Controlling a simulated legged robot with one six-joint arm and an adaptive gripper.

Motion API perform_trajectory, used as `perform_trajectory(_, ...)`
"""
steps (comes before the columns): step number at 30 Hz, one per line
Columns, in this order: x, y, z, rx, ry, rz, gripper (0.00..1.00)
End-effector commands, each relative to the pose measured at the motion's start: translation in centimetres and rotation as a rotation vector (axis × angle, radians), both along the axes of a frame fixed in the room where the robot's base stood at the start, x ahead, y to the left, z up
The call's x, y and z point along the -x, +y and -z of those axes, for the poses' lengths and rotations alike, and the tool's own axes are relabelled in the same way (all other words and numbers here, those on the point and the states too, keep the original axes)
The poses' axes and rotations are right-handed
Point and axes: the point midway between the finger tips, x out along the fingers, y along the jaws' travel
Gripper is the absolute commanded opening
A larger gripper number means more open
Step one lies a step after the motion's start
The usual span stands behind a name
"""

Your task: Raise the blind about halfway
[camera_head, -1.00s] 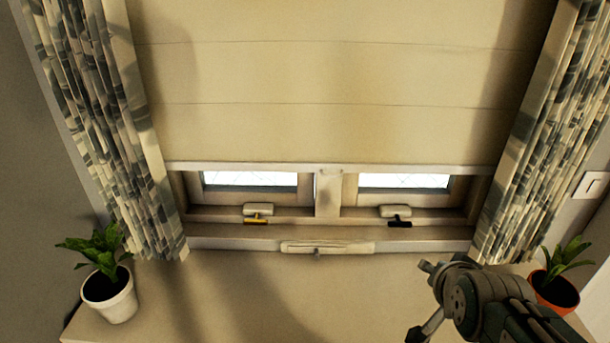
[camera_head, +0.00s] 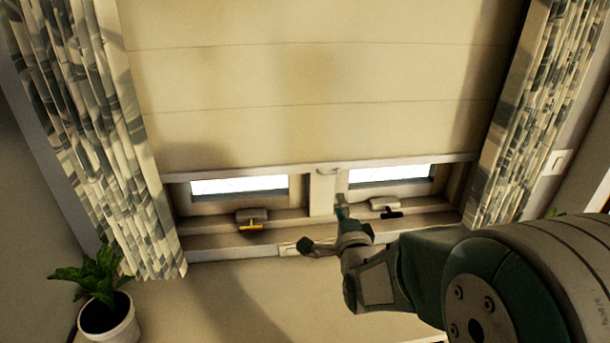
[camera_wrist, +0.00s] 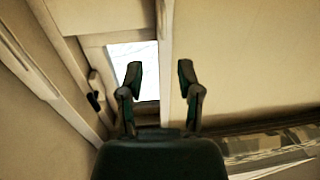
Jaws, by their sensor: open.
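The cream blind (camera_head: 310,90) hangs over most of the window in the head view, with a gap of glass below its bottom bar (camera_head: 410,159). A small pull handle (camera_head: 328,170) sits at the middle of that bar. My gripper (camera_head: 322,228) is just below the handle and in front of the sill, apart from the bar as far as I can tell. In the wrist view my gripper (camera_wrist: 159,78) is open, with nothing seen between its fingers. The blind (camera_wrist: 235,60) and its pale bar (camera_wrist: 165,45) show there behind the fingers.
Patterned curtains hang at the left (camera_head: 95,130) and right (camera_head: 515,130). A potted plant (camera_head: 105,310) stands on the ledge at the lower left.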

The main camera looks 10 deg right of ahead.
Motion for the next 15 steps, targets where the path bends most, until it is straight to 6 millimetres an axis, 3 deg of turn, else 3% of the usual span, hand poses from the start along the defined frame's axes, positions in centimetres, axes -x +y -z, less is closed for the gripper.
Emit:
perform_trajectory(8, -1.5, -0.2, -0.2, -0.039, -0.032, -0.004, 0.45)
perform_trajectory(15, -5.9, 0.3, -0.7, -0.034, -0.031, -0.004, 0.45)
